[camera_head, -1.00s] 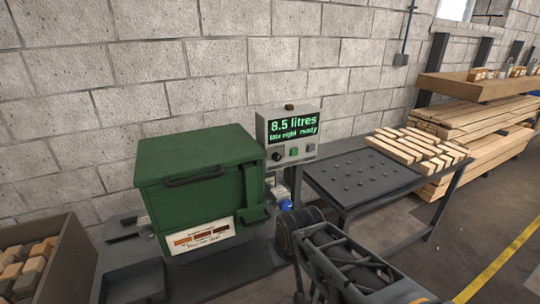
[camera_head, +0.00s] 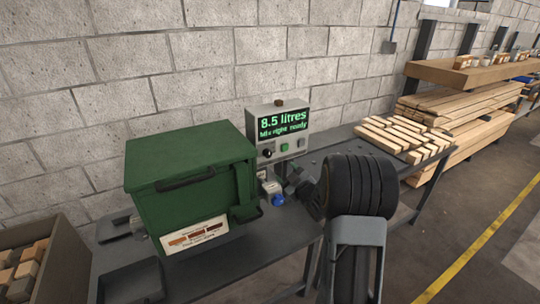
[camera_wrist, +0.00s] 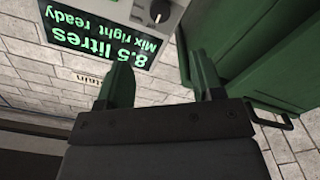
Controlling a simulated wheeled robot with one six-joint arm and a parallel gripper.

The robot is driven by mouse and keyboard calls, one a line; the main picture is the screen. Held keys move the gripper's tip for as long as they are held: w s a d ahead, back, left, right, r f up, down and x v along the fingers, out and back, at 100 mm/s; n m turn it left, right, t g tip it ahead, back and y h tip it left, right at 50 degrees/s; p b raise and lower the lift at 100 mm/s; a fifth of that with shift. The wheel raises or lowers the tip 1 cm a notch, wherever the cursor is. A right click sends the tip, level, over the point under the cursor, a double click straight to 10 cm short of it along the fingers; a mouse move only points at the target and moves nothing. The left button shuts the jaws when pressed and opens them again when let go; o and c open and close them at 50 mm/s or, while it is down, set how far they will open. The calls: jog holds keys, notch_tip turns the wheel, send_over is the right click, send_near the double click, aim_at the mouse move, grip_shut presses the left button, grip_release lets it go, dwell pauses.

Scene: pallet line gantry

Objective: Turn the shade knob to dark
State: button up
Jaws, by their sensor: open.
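The control box (camera_head: 279,126) stands behind the bench with a lit green display reading "8.5 litres" and "Mix right ready". Below the display are a black knob (camera_head: 267,153), a green button (camera_head: 284,147) and a grey round control. I cannot read which one is marked for shade. The black knob also shows at the top of the wrist view (camera_wrist: 160,12), beyond my fingertips, with a gap between. My gripper (camera_wrist: 163,82) is open and empty, its two fingers apart. In the head view it is dark and partly hidden by my arm, below and right of the box.
A green lidded machine (camera_head: 190,180) with a brown-sample card stands left of the control box. A blue knob (camera_head: 278,199) sits low beside it. A wooden crate (camera_head: 50,245) of blocks is at left. Wooden strips (camera_head: 405,135) lie on the bench at right.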

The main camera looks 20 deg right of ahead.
aim_at(269, 155)
jog(key=w+p, duration=0.1)
jog(key=w, duration=0.3)
jog(key=w+a+p, duration=0.1)
jog(key=w, duration=0.4)
jog(key=w+p, duration=0.1)
jog(key=w, duration=0.3)
jog(key=shift+w+a, duration=0.2)
jog(key=shift+a, duration=0.1)
jog(key=shift+c, duration=0.4)
jog(key=c, duration=0.8)
jog(key=shift+c, duration=0.2)
